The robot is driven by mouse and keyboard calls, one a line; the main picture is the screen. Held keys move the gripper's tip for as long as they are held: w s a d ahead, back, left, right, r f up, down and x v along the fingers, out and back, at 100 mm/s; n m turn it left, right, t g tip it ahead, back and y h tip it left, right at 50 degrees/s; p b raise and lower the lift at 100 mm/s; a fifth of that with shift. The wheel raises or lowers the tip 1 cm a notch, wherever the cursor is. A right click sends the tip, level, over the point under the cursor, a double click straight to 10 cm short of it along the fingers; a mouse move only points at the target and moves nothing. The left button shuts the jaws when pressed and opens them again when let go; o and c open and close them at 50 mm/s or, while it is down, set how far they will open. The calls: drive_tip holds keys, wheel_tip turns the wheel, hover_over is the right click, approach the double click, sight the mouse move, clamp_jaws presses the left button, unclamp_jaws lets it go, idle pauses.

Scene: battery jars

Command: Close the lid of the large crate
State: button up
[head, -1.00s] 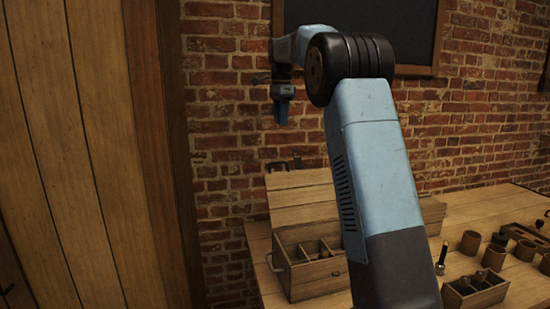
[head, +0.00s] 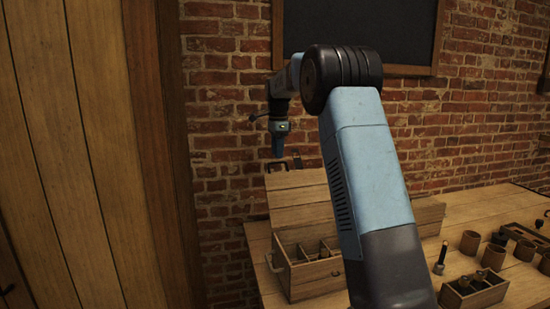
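The large crate (head: 312,277) is a wooden box with inner dividers on the left part of the table, partly hidden behind my arm. Its lid (head: 297,190) stands open, raised at the back of the crate, with dark metal fittings at its top edge. A handle shows on the crate's left end. My gripper (head: 278,150) hangs pointing down, just above the lid's upper edge in the picture. Whether it touches the lid, and whether its fingers are open or shut, I cannot tell.
A small wooden box (head: 473,292) with dark items stands on the table (head: 408,273) at the right. A dark upright cylinder (head: 441,258) and several wooden cups (head: 470,243) stand nearby. A brick wall is behind, and a wooden panel fills the left.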

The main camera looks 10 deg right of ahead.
drive_tip(key=shift+f, duration=1.35)
clamp_jaws()
idle(0.4)
